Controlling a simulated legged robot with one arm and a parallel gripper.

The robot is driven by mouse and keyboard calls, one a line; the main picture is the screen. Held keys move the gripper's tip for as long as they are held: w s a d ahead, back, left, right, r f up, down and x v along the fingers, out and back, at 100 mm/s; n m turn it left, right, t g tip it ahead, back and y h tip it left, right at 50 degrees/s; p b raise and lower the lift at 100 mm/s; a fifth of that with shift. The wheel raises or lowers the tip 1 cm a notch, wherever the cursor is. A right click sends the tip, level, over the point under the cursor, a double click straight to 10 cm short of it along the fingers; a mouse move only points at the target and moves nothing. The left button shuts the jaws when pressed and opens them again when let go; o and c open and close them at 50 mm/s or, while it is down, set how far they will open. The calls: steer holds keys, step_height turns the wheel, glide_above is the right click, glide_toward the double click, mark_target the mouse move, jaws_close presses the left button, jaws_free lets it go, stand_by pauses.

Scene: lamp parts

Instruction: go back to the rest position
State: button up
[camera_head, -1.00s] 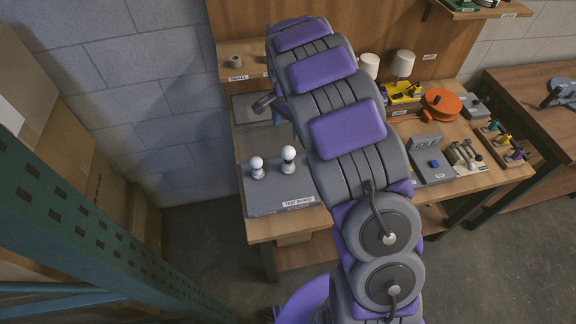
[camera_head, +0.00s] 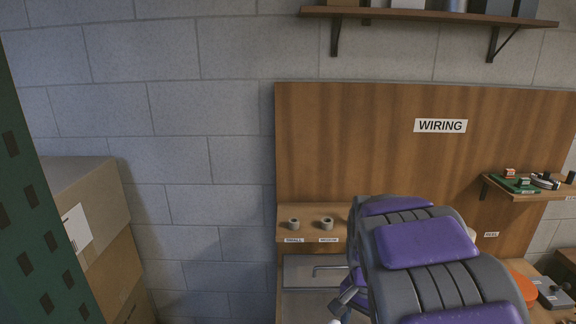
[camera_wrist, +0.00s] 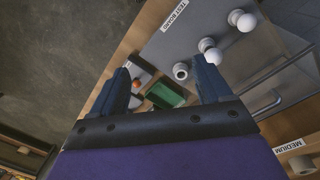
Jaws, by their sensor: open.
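My gripper (camera_wrist: 160,82) is open in the wrist view, its two dark blue fingers apart with nothing held between them. It hangs over the bench, beside the grey test board (camera_wrist: 172,48). A small pale ring-shaped part (camera_wrist: 181,71) lies near the right finger. In the head view my purple and grey arm reaches over the bench at the lower right; only a small dark part of its end shows, and the fingertips cannot be made out.
A side shelf (camera_head: 530,192) holds small parts. Cardboard boxes (camera_head: 90,220) stand at the left.

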steer(key=s+a+n+g+b, duration=0.1)
steer(key=s+n, duration=0.7)
steer(key=s, duration=1.9)
steer(key=shift+s+a+f+b, duration=0.25)
steer(key=shift+s+a+b, duration=0.1)
steer(key=shift+a+b, duration=0.2)
